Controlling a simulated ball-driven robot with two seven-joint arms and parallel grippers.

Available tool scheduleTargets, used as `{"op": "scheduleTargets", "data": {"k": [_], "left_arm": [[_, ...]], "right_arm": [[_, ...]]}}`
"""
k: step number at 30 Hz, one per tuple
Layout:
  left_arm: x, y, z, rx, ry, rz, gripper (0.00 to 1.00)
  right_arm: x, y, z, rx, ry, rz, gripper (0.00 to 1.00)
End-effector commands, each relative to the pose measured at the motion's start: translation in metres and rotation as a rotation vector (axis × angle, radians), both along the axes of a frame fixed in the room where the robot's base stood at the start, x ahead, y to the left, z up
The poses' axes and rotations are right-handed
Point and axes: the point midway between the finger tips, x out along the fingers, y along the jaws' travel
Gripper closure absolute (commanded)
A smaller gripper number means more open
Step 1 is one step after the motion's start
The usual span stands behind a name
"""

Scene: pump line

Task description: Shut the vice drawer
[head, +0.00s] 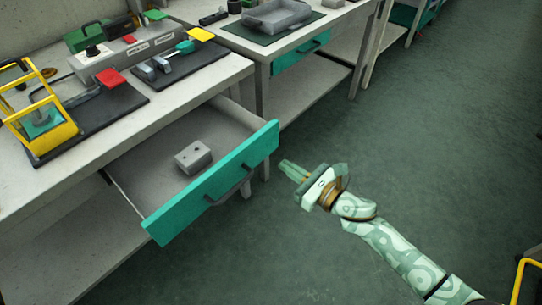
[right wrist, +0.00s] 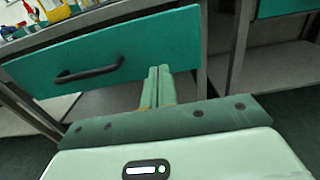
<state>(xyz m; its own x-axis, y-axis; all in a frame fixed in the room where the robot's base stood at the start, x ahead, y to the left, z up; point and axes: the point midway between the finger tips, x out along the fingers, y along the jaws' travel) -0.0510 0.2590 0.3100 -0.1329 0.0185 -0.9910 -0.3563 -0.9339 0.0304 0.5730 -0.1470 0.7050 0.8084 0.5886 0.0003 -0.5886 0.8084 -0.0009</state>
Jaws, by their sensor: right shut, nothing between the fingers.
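The vice drawer (head: 212,184) stands pulled well out from under the near workbench, with a teal front and a dark bar handle (head: 229,187). A grey block with two holes (head: 193,157) lies inside it. My right gripper (head: 284,165) is shut and empty, just off the right end of the drawer front. In the right wrist view, the drawer front (right wrist: 120,50) and its handle (right wrist: 88,74) lie ahead and to the left of the shut fingers (right wrist: 158,72). I cannot tell whether the fingertips touch the front. My left gripper is not in view.
The near workbench (head: 205,85) carries a vice on a dark mat, a yellow-framed press (head: 42,112) and coloured tags. A second bench to the right holds a grey tray (head: 278,17) and has a shut teal drawer (head: 300,52).

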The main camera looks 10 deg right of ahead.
Motion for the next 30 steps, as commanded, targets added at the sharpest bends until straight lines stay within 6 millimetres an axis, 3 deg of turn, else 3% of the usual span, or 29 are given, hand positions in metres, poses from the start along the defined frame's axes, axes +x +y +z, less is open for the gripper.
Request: {"op": "scheduleTargets", "data": {"k": [6, 12, 30], "left_arm": [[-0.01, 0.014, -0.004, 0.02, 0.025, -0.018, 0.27], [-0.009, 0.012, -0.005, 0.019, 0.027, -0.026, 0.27], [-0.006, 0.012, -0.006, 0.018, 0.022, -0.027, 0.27]], "right_arm": [[0.034, 0.024, -0.002, 0.0, 0.0, 0.001, 1.0], [0.049, 0.035, -0.001, 0.0, 0.001, -0.001, 1.0], [0.049, 0.035, 0.0, 0.001, 0.002, -0.001, 1.0]]}}
